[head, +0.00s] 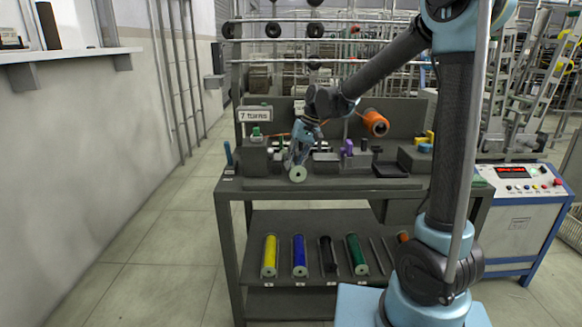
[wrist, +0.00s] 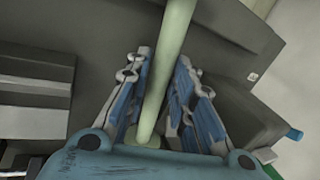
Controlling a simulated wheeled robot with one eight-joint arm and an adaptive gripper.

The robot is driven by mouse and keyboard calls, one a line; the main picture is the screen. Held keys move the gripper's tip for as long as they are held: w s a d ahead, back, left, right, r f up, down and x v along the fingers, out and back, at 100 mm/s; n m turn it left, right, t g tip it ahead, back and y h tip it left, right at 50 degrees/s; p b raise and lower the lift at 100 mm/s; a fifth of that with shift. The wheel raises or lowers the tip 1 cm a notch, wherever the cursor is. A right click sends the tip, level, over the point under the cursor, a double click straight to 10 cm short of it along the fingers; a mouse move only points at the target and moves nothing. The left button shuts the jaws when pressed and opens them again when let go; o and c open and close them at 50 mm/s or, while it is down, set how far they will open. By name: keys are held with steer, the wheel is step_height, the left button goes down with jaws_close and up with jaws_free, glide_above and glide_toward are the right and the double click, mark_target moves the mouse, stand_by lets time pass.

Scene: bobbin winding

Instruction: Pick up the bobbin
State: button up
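The bobbin (head: 298,174) shows in the head view as a pale green round end with a dark centre, just below my gripper (head: 299,155) over the front left of the workbench top (head: 350,183). In the wrist view, its long pale green core (wrist: 172,55) runs lengthwise between the two fingers of my gripper (wrist: 163,75). The blue finger pads lie close along both sides of the core, and the gripper looks shut on it. I cannot tell whether the bobbin touches the bench.
The bench carries dark fixtures, purple pieces (head: 348,147) and an orange spool (head: 375,122). On the lower shelf (head: 300,224) lie yellow, blue, black and green bobbins. A control box (head: 520,195) stands at right. The floor (head: 150,230) at left is clear.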

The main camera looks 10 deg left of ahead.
steer(key=shift+x, duration=1)
jaws_close()
steer(key=shift+r, duration=0.1)
step_height(320, 180, up, 17)
steer(key=shift+w+d+f+m+t+h, duration=0.35)
steer(key=shift+w+f+m+t+h, duration=0.5)
steer(key=shift+f+m, duration=1.95)
steer(key=shift+w+d+f+m+t+h, duration=0.35)
steer(key=shift+w+f+m+t+h, duration=0.95)
steer(key=shift+m, duration=2.55)
steer(key=shift+w+d+f+m+t+h, duration=0.1)
steer(key=shift+w+d+f+m+t, duration=0.45)
steer(key=shift+f+m, duration=2.5)
